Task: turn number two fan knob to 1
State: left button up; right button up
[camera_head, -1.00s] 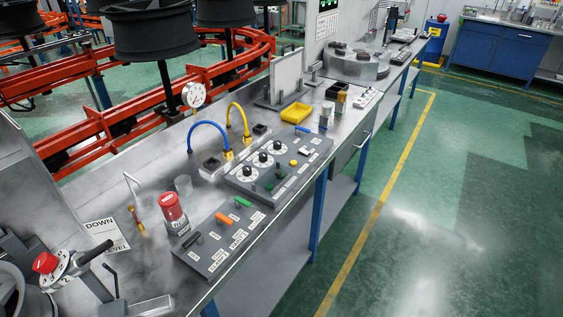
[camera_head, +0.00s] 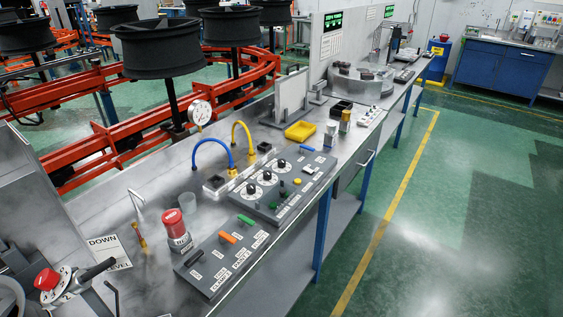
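The dark grey control panel (camera_head: 300,196) lies on the metal bench in the middle of the head view. It has a row of three black knobs on round white dials: a near knob (camera_head: 250,190), a middle knob (camera_head: 267,176) and a far knob (camera_head: 282,163). The dial numbers and the labels are too small to read, so I cannot tell each knob's setting or which is number two. Beside the knobs are small green, black and yellow buttons and a blue handle (camera_head: 307,149). Neither of my grippers is in view.
Nearer is another panel (camera_head: 215,280) with orange and green handles, beside a red push button (camera_head: 173,223). Blue (camera_head: 211,142) and yellow hoses (camera_head: 243,127) rise behind the knobs. A yellow tray (camera_head: 300,131) lies farther along. Green floor to the right is clear.

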aim_at(280, 162)
jog(key=i+l+z, duration=0.25)
jog(key=i+l, duration=0.5)
jog(key=i, duration=0.1)
